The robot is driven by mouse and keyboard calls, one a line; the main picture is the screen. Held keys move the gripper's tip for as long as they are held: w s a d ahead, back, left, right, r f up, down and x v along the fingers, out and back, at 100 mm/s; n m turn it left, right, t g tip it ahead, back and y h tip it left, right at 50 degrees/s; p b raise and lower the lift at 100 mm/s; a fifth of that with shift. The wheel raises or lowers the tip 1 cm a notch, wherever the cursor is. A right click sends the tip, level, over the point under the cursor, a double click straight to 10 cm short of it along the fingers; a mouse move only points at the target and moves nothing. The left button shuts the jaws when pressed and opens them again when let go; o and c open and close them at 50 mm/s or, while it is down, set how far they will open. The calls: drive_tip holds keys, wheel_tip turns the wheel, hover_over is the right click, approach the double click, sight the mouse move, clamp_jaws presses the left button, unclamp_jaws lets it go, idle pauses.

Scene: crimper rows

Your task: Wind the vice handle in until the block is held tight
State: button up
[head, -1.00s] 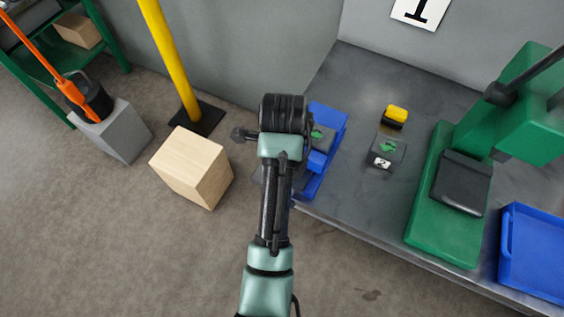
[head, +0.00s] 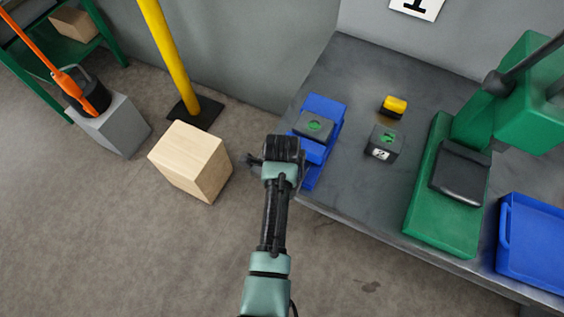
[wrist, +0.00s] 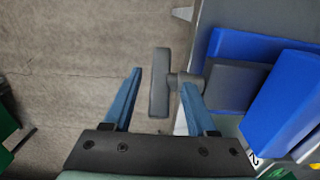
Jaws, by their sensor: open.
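The blue vice (head: 338,112) is at the left end of the bench. A dark grey block (head: 313,124) with a green mark sits in it; whether it is clamped I cannot tell. In the wrist view, the vice (wrist: 262,48) is on the right, with a dark grey part (wrist: 232,86) between its blue parts. The grey vice handle (wrist: 158,90), a short bar on a round hub, sticks out to the left over the bench edge. My gripper (wrist: 161,78) is open, one finger left of the bar and the other beside the hub. In the head view my wrist hides most of the handle.
A grey block (head: 384,144) labelled 2 and a yellow-and-black item (head: 393,105) lie on the bench (head: 350,185). A green press (head: 438,215) and a blue tray (head: 532,242) stand to the right. A wooden box (head: 190,162) and a yellow post (head: 170,55) are on the floor left.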

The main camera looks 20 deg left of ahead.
clamp_jaws()
drive_tip(key=shift+y, duration=0.3)
